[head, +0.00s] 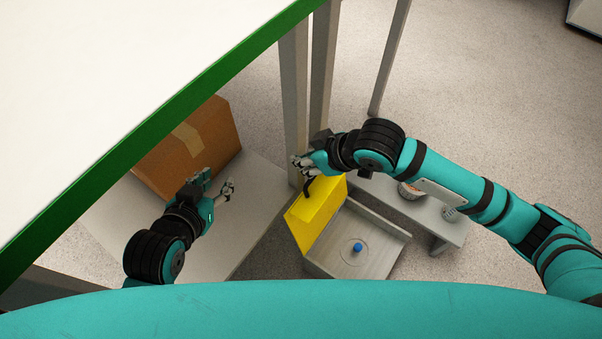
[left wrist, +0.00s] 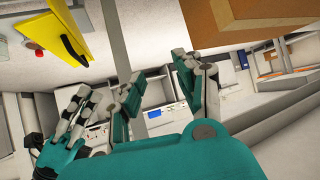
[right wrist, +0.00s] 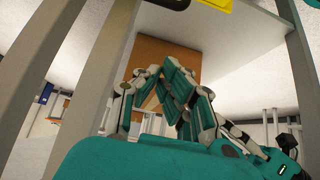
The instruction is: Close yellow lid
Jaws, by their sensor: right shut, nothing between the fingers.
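The yellow lid (head: 322,205) stands open and tilted on the left side of an open metal box (head: 380,222). Its black handle (head: 307,187) faces up and left. The lid also shows in the left wrist view (left wrist: 45,22); only a sliver of yellow (right wrist: 218,4) shows in the right wrist view. My right gripper (head: 300,168) is shut and empty, just above the lid's upper end by the handle; I cannot tell whether it touches. My left gripper (head: 222,188) is open and empty, left of the lid, over the grey surface.
A blue knob (head: 357,247) sits inside the metal box. A cardboard box (head: 190,150) stands at the left on a grey surface (head: 255,205). Grey posts (head: 294,100) rise behind the lid. A white table top with a green edge (head: 170,131) overhangs the left. A low bench (head: 440,228) stands right.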

